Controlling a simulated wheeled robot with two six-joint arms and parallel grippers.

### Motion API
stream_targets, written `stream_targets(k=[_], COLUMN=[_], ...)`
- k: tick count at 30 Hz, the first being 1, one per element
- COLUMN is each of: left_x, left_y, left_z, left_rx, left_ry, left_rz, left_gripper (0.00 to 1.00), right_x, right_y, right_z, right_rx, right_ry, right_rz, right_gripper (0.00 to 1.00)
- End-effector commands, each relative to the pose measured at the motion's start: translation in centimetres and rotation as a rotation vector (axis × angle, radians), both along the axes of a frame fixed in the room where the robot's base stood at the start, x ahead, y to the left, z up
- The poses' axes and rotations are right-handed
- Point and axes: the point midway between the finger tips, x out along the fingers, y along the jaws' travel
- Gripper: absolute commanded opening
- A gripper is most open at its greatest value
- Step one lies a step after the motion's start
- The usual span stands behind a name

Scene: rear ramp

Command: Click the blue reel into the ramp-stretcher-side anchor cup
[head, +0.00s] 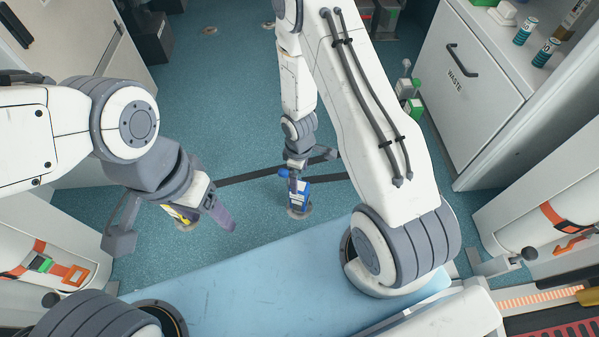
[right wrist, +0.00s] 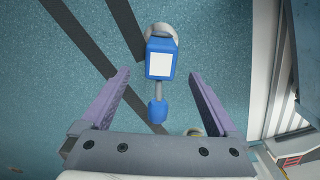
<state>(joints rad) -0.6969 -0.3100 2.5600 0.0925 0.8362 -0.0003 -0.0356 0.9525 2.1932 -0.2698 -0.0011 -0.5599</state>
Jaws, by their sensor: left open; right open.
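The blue reel (head: 299,190) with a white label stands at a pale round floor cup (head: 298,212) in the head view. The right wrist view shows the reel (right wrist: 161,62) from above, with a grey stem and a blue knob (right wrist: 158,112). The cup (right wrist: 162,32) shows at its far end; whether the reel is seated in it, I cannot tell. My right gripper (right wrist: 159,75) is open, its fingers on either side of the reel with gaps. My left gripper (head: 215,205) is open, near a yellow object (head: 180,214) that it partly hides.
Dark strips (head: 247,176) lie across the blue floor near the reel. A light blue stretcher surface (head: 270,285) fills the front. A white WASTE cabinet (head: 465,85) stands right, with green-and-white items (head: 411,95) beside it. Open floor lies behind the left gripper.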

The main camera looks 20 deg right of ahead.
Motion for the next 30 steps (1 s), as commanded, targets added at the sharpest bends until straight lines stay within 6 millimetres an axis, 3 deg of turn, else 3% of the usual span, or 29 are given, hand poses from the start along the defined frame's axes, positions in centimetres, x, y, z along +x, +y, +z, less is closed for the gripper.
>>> stream_targets(k=[1, 3, 9, 27, 30], left_x=[0.0, 0.0, 0.0, 0.0, 0.0], left_y=[0.0, 0.0, 0.0, 0.0, 0.0], left_z=[1.8, 2.8, 4.5, 4.5, 4.7], left_rx=[0.000, 0.000, 0.000, 0.000, 0.000], left_ry=[0.000, 0.000, 0.000, 0.000, 0.000], left_rz=[0.000, 0.000, 0.000, 0.000, 0.000], left_gripper=[0.66, 0.66, 0.66, 0.66, 0.66], right_x=[0.0, 0.0, 0.1, 0.1, 0.2], right_y=[0.0, 0.0, 0.0, 0.0, 0.3], right_z=[1.7, 2.7, 4.2, 4.1, 4.9], right_rx=[0.000, 0.000, 0.001, 0.001, -0.002], right_ry=[0.000, 0.000, 0.001, 0.000, -0.004], right_rz=[0.000, 0.000, 0.000, 0.001, -0.001], right_gripper=[0.95, 0.95, 0.95, 0.95, 0.95])
